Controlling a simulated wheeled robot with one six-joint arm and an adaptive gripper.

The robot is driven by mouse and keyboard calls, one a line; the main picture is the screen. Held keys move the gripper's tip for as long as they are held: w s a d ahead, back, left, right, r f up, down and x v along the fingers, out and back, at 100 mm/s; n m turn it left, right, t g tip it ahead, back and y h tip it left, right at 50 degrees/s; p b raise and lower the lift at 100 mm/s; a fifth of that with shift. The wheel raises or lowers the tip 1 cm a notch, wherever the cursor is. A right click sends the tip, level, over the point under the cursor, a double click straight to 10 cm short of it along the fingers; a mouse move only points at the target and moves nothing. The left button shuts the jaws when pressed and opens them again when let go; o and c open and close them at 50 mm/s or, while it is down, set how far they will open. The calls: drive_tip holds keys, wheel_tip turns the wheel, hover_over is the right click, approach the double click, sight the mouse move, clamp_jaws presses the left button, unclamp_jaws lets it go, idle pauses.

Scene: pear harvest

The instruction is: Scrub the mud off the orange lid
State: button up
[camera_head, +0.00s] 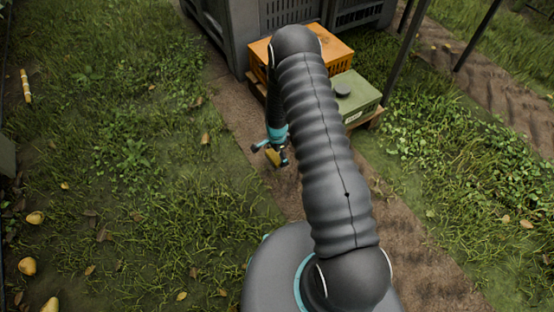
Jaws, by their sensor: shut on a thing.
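The orange lid (337,50) tops an orange crate at the top of the view, against a dark grey bin. My arm crosses in front of it and hides its middle; no mud can be made out on the parts that show. My gripper (271,153) points down over the dirt strip, nearer to me than the crate and apart from it. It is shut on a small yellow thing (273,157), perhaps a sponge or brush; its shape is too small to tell.
A green box (355,98) with a dark round cap stands on a wooden pallet (366,119), right of the orange crate. Large grey bins (212,25) stand behind. Dark posts (403,50) rise at the right. Pears (27,265) lie in the grass at lower left.

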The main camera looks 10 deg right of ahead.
drive_tip(key=shift+r, duration=0.2)
drive_tip(key=o, duration=0.5)
drive_tip(key=c, duration=0.4)
